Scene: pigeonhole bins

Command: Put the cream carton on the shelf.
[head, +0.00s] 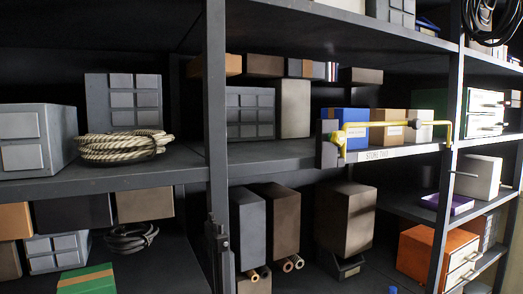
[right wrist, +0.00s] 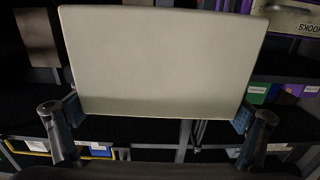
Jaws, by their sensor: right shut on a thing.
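The cream carton (right wrist: 160,60) fills the upper middle of the right wrist view, with its broad, plain face towards the camera. My right gripper (right wrist: 158,115) is shut on it, one finger with a bluish pad at each side edge. I cannot make out this gripper or the held carton in the head view. A shelf (head: 385,154) with a pale label strip on its front edge is right of centre in the head view. My left gripper shows in neither view.
On the labelled shelf stand a blue box (head: 346,123), a brown box (head: 388,122) and a whitish box (head: 420,126). A yellow bar (head: 375,125) runs in front of them. Left of these is bare shelf (head: 265,158). A dark post (head: 216,120) divides the bays; coiled rope (head: 122,146) lies left.

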